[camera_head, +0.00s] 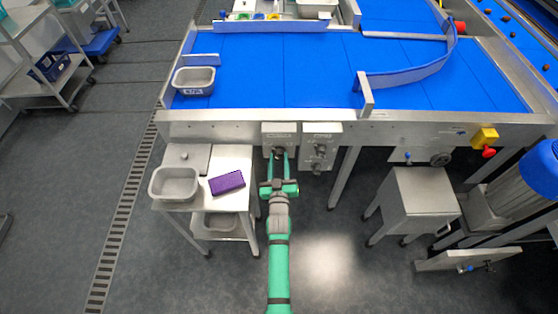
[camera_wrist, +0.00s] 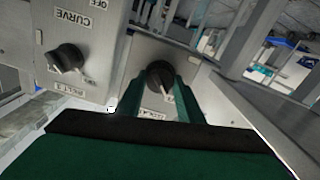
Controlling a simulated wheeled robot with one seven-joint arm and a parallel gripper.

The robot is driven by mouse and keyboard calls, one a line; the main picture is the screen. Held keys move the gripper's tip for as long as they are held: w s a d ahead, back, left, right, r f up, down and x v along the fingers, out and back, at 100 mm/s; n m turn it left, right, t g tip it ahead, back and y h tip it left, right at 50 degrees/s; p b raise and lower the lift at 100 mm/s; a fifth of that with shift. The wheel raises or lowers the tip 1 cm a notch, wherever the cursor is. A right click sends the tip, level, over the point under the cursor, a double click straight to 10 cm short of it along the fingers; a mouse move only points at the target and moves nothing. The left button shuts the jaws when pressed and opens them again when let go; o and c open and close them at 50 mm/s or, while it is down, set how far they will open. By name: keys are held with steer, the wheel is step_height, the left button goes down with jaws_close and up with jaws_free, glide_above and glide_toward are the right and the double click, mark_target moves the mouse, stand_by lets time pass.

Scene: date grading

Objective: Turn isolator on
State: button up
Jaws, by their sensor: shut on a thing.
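The isolator is a black rotary knob (camera_wrist: 159,72) with a pale pointer on a grey box (camera_head: 279,129) under the conveyor's front edge. My gripper (camera_head: 279,154) reaches up to this box in the head view. In the wrist view my gripper's green fingers (camera_wrist: 161,88) stand on either side of the knob and are shut on it. The knob's pointer is towards the lower right in the wrist view. A label below the knob is partly hidden by a finger and hard to read.
A second box (camera_head: 321,138) with knobs stands close beside it; the wrist view shows its black knob (camera_wrist: 66,58) with CURVE and OFF labels. A small table (camera_head: 200,200) with a purple brush-like block (camera_head: 227,183) and a grey tub (camera_head: 174,183) is left of my arm.

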steer(key=shift+m, duration=0.3)
steer(key=m, duration=0.3)
steer(key=shift+m, duration=0.3)
steer(key=m, duration=0.4)
steer(key=shift+m, duration=0.3)
steer(key=m, duration=0.4)
steer(key=shift+d+m, duration=0.1)
steer(key=shift+m, duration=2.4)
steer(key=o, duration=1.1)
steer(key=shift+c, duration=0.2)
steer(key=shift+s, duration=0.1)
